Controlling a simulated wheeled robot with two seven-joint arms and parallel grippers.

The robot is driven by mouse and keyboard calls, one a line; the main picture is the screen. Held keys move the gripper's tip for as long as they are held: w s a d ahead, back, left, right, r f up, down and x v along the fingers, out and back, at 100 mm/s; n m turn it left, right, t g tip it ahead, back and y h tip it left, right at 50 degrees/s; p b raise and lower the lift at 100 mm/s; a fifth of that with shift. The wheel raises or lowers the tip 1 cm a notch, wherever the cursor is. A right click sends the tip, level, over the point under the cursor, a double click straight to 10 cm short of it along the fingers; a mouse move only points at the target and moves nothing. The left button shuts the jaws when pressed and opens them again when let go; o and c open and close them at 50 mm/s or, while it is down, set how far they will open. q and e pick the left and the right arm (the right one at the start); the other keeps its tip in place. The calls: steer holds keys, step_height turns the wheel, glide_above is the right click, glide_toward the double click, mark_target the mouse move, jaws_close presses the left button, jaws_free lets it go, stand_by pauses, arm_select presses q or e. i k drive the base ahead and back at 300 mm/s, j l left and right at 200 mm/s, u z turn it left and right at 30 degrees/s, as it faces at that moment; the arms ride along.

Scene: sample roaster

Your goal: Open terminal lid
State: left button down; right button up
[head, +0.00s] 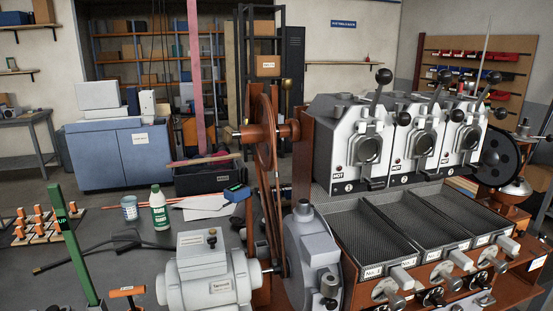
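A grey electric motor (210,283) stands at the bottom centre-left of the head view, with a label on its side. On its top sits a box-like terminal housing, whose light grey lid (198,243) lies flat and looks closed. A small dark knob or screw (211,236) stands up from the lid. Neither of my grippers shows in the head view, and nothing touches the motor or its lid.
Right of the motor are a belt wheel (264,133) and a grey blower housing (313,250), close to it. A green post (73,240), a black cable (95,251) and a green-white bottle (158,208) are left of it. A roaster with mesh trays (385,230) fills the right.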

mark_target(205, 247)
steer(key=u, duration=1.6)
steer(key=i+l+z, duration=0.1)
steer(key=z, duration=0.25)
steer(key=i+z, duration=0.35)
steer(key=l+z, duration=0.1)
steer(key=z, duration=0.25)
steer(key=i+j, duration=0.05)
